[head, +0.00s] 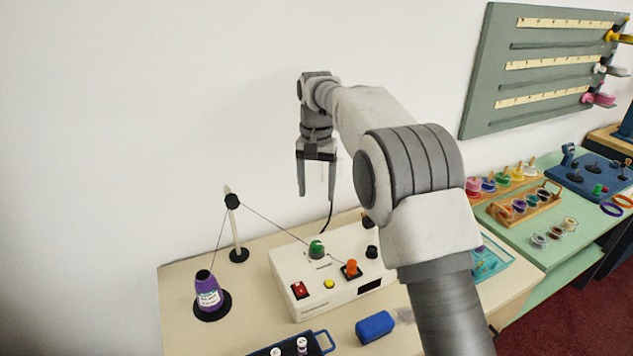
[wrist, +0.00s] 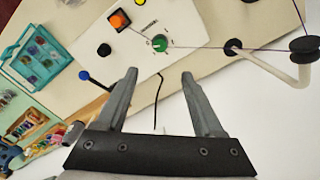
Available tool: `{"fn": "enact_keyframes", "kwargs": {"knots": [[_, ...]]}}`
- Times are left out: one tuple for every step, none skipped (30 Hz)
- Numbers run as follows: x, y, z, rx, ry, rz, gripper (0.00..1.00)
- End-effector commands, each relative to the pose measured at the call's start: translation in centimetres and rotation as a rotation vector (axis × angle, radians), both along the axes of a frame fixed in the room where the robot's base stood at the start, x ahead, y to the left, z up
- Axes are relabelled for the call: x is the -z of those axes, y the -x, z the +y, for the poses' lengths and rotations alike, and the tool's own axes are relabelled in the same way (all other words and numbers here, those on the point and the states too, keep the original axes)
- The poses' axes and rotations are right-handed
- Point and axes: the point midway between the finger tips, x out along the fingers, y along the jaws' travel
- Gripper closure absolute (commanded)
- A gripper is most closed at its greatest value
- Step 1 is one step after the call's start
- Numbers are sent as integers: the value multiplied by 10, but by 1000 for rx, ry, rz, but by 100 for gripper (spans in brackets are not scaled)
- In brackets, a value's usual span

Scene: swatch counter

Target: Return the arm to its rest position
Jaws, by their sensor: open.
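My arm reaches up from the lower right and over the counter in the head view. My gripper (head: 317,192) hangs fingers-down above the back of the counter, in front of the white wall. Its two fingers are apart with nothing between them. The wrist view shows the same open gripper (wrist: 160,80), with bare counter edge and a black cable between and beyond the fingers. The white machine box (head: 325,275) lies below and beyond the fingertips and does not touch them. It also shows in the wrist view (wrist: 180,25).
A purple thread cone (head: 208,296) stands at left by a thread post (head: 235,225); thread runs to the box. A blue block (head: 375,327) and a blue tray (head: 325,342) lie in front. A green table (head: 560,245) with racks is at right, under a wall board (head: 490,85).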

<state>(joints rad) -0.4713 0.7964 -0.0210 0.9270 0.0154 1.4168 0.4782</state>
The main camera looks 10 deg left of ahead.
Motion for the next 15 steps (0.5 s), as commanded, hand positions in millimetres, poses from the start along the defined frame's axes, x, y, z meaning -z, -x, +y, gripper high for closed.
{"fn": "enact_keyframes", "kwargs": {"knots": [[-6,0,0,0,0,-1,31],[-8,0,0,0,0,-1,31],[-10,0,0,0,0,0,31],[-11,0,0,0,0,0,31],[-12,0,0,0,0,0,31],[-13,0,0,0,1,1,31],[-13,0,0,0,1,1,31],[-13,0,0,0,1,1,31],[-13,0,0,0,1,1,31],[-13,0,0,0,1,1,31],[-13,0,0,0,1,1,31],[-13,0,0,0,1,1,31],[-13,0,0,0,1,1,31],[-13,0,0,0,0,1,31],[-14,0,-1,0,0,0,31]]}}
